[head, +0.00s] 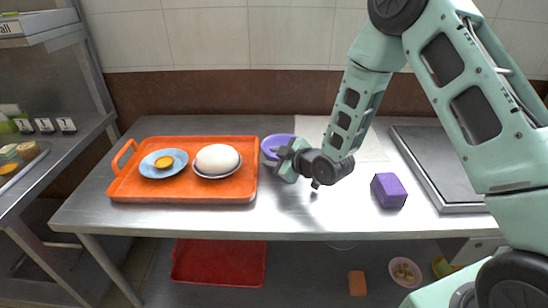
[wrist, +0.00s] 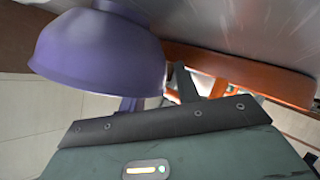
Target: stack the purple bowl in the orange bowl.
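The purple bowl (head: 277,142) stands on the steel table just right of the orange tray, partly hidden behind my gripper. My gripper (head: 277,160) is low over the table, at the near side of the bowl. In the wrist view the purple bowl (wrist: 100,50) fills the upper left, close to the fingers. The fingers (wrist: 157,93) look apart, one partly hidden by the bowl; I cannot tell whether they touch it. I cannot pick out an orange bowl in either view.
The orange tray (head: 130,189) holds a blue plate (head: 150,172) with a yellow item and a bowl with a white dome (head: 217,158). A purple block (head: 388,190) stands to the right, before a grey metal panel (head: 440,165). A red tray (head: 220,262) lies below.

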